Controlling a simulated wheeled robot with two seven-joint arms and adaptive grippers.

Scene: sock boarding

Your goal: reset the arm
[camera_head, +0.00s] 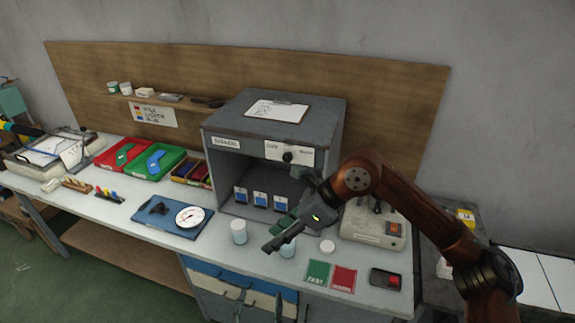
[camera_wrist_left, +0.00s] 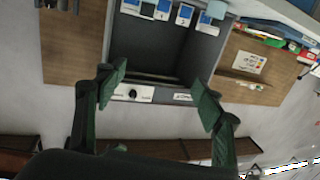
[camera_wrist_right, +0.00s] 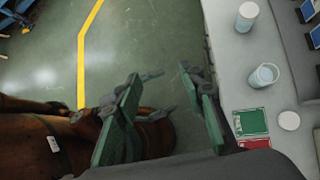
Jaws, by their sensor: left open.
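My right arm comes in from the right in the head view. Its gripper (camera_head: 292,222) hangs above the bench front, before the open grey cabinet (camera_head: 325,128). In the right wrist view, the right gripper's green-padded fingers (camera_wrist_right: 162,112) stand apart with nothing between them, over the floor beside the bench edge. My left gripper (camera_head: 260,304) shows only partly at the bottom of the head view, in front of the drawers. In the left wrist view, its fingers (camera_wrist_left: 158,88) are wide apart and empty, with the cabinet seen upside down beyond them.
Green (camera_head: 317,273) and red (camera_head: 343,279) cards lie near the front edge. A blue board with a dial gauge (camera_head: 190,216) lies left. The grey machine (camera_head: 372,226) stands right.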

